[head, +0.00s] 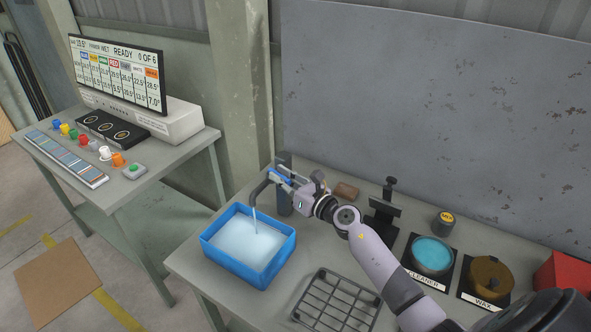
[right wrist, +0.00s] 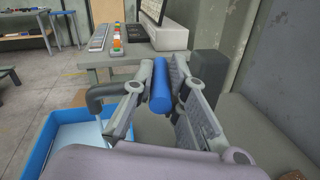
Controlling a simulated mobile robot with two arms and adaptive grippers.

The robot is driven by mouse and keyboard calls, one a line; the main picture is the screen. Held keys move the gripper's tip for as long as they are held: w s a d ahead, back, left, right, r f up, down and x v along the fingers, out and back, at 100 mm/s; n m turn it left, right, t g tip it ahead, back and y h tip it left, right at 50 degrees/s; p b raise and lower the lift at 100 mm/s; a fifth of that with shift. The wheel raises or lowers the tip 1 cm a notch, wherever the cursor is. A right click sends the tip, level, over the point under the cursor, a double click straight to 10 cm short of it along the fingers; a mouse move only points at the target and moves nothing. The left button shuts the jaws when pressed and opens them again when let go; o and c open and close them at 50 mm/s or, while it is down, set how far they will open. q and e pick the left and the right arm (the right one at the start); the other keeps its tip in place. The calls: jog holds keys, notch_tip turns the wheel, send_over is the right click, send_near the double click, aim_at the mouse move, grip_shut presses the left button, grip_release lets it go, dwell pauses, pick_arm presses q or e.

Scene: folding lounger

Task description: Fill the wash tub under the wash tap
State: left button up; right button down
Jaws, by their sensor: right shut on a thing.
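The blue wash tub (head: 249,268) stands on the grey bench under the wash tap (head: 259,187). A stream of water falls from the spout into the tub, and pale water covers its floor. The tub also shows in the right wrist view (right wrist: 33,147), with the spout (right wrist: 97,101) above it. My right gripper (head: 281,174) is shut on the blue tap handle (right wrist: 160,86), which lies between its two fingers. My left gripper is not in view.
A wire rack (head: 337,302) lies right of the tub. A cleaner pot (head: 432,254) and a wax pot (head: 488,276) stand farther right, near a red box (head: 565,277). A side table (head: 190,147) with a screen (head: 117,74) and coloured knobs stands left.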

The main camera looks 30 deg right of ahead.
jog(key=shift+d, duration=0.1)
jog(key=c, duration=1.6)
grip_release()
jog(key=shift+o, duration=0.2)
jog(key=shift+s, duration=0.1)
jog(key=v, duration=1.1)
jog(key=shift+s, duration=0.4)
jog(key=shift+d, duration=0.15)
